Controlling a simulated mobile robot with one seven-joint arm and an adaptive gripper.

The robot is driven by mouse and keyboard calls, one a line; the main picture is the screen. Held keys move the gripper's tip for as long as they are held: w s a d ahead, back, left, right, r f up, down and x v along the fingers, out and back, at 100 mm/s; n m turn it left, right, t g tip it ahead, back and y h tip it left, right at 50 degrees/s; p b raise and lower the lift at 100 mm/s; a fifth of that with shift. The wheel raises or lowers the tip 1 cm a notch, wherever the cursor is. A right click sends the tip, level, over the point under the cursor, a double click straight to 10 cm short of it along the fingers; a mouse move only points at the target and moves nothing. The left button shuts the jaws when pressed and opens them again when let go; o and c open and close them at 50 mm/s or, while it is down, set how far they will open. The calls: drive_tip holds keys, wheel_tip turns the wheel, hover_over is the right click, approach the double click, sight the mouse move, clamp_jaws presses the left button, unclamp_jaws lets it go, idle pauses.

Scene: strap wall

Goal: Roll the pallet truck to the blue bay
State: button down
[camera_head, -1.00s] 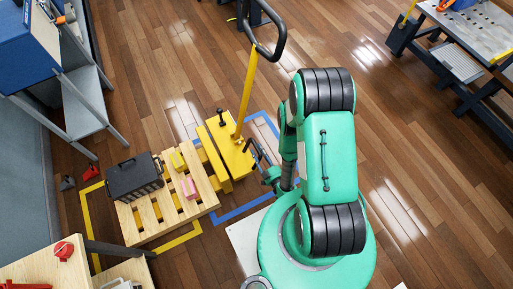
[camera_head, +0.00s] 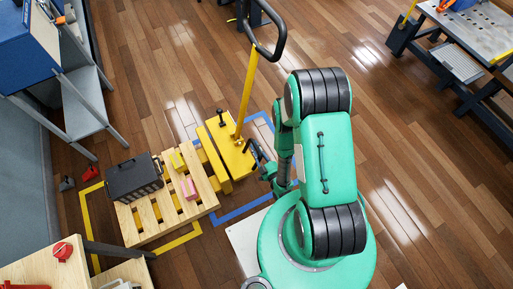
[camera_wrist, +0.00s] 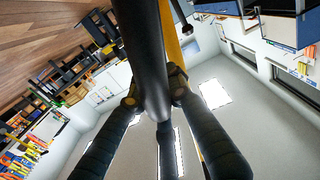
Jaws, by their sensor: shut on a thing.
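The yellow pallet truck (camera_head: 225,150) stands inside the blue floor outline (camera_head: 243,211), which shows on its right and front sides. Its yellow tiller (camera_head: 246,92) rises to a black loop handle (camera_head: 268,38) high above the floor. My gripper (camera_head: 260,158) is low at the truck's right side. In the wrist view, my gripper (camera_wrist: 154,98) is shut around a dark round bar (camera_wrist: 145,50), one finger on each side, with a yellow bar (camera_wrist: 169,35) behind it. The bar's exact place on the truck is hard to make out in the head view.
A wooden pallet (camera_head: 150,228) carries a black crate (camera_head: 134,178) and small yellow and pink blocks, left of the truck, inside a yellow outline (camera_head: 85,220). A grey shelf (camera_head: 85,105) stands left; a workbench (camera_head: 480,45) is top right. The middle floor is clear.

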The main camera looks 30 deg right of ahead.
drive_tip(key=shift+d+f, duration=0.1)
drive_tip(key=d+b, duration=0.3)
drive_tip(key=d, duration=5.3)
drive_tip(key=shift+s+f, duration=0.15)
drive_tip(key=c, duration=1.6)
unclamp_jaws()
drive_tip(key=shift+d, duration=0.1)
drive_tip(key=shift+c, duration=0.2)
drive_tip(key=s, duration=1.1)
drive_tip(key=shift+s, duration=0.4)
